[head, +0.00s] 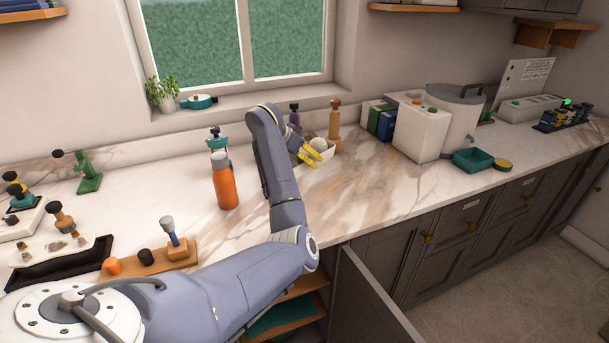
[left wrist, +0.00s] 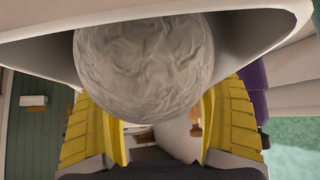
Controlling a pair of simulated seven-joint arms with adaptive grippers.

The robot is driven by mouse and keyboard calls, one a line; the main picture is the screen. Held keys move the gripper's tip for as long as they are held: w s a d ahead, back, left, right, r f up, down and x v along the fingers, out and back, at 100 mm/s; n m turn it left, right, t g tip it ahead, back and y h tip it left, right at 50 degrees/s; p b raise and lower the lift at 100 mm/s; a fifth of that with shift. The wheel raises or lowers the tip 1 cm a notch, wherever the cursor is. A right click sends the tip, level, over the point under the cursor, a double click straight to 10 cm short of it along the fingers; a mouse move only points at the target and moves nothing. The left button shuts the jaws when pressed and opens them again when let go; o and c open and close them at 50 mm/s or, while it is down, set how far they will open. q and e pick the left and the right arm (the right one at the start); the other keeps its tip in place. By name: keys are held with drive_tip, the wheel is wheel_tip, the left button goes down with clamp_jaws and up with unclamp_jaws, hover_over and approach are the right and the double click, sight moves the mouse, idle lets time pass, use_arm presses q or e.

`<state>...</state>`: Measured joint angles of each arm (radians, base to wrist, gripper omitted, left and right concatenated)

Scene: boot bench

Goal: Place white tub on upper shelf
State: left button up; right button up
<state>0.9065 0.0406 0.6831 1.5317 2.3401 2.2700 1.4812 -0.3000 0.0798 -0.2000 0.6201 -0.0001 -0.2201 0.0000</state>
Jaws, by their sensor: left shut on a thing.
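The white tub (head: 318,173) stands on the marble counter below the window, near its back. A pale, wrinkled ball (head: 319,144) shows at the tub's opening. In the left wrist view the grey ball (left wrist: 145,60) fills the upper middle, with the tub's white wall (left wrist: 35,45) around it. My left gripper (head: 312,153) has its yellow fingers at the tub's opening, set apart with the ball between them. It looks shut on the ball; the fingertips are partly hidden. Whether the ball is lifted clear of the tub I cannot tell. My right gripper is out of view.
Wooden shelves (head: 302,287) show in an open cabinet under the counter, its door (head: 370,300) swung out. An orange bottle (head: 225,184) stands left of my forearm. A wooden mill (head: 335,125) stands behind the tub. A white box (head: 421,128) stands to the right.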

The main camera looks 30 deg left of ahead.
use_arm(q)
drive_tip(key=shift+f, duration=3.75)
drive_tip(key=shift+f, duration=0.1)
drive_tip(key=o, duration=1.4)
drive_tip(key=shift+s+r, duration=0.1)
drive_tip(key=shift+r, duration=0.15)
drive_tip(key=v, duration=1.1)
drive_tip(key=shift+s+a+r, duration=0.1)
drive_tip(key=shift+s+r, duration=0.1)
drive_tip(key=shift+s, duration=0.05)
